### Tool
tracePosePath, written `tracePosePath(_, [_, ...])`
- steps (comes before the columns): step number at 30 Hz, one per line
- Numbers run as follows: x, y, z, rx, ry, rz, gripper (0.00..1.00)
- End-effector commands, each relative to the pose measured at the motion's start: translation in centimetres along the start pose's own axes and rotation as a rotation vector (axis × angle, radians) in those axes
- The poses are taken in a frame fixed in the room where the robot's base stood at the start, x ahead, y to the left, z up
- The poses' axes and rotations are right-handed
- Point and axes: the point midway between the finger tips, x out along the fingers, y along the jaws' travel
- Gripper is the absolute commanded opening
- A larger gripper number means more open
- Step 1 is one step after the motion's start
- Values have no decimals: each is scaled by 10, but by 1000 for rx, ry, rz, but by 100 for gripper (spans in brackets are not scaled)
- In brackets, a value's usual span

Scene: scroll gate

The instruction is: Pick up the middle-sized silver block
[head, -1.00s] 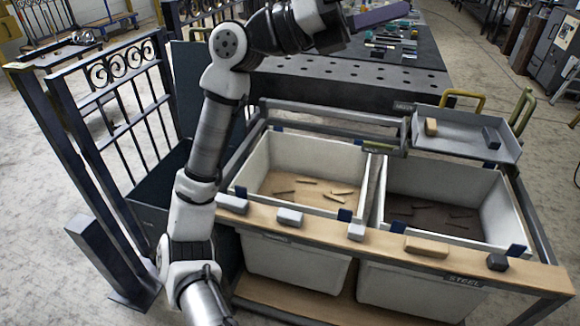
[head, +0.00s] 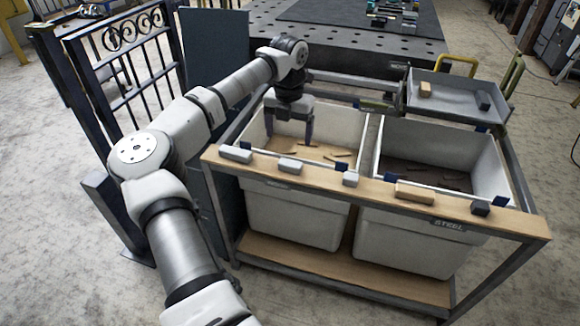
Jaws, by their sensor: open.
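Three silver blocks lie in a row on the wooden ledge (head: 325,174) at the cart's front. The longest (head: 236,154) is at the left, the middle-sized silver block (head: 290,165) comes second, and the smallest (head: 350,179) is third. My gripper (head: 289,136) points down with its fingers spread and nothing between them. In the picture it is just above the middle-sized block, over or near the left bin. I cannot tell its exact height or depth from the block.
A tan block (head: 414,193) and a dark block (head: 481,209) lie further right on the ledge. Blue tabs stand along it. The left bin (head: 300,215) and right bin (head: 410,235) hold thin pieces. A grey tray (head: 455,95) holds two blocks. A metal gate (head: 125,90) stands left.

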Motion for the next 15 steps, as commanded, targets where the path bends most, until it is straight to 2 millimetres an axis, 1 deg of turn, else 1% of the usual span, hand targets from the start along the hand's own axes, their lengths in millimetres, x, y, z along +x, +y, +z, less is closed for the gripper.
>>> tracePosePath(1, [11,-1,-1,2,2,-4,85])
tracePosePath(3, [22,-1,0,2,1,-3,85])
tracePosePath(6, [35,-1,0,2,-1,-5,85])
tracePosePath(11, [44,-1,0,2,-1,-3,85])
tracePosePath(15, [62,-4,-1,3,-1,-6,85])
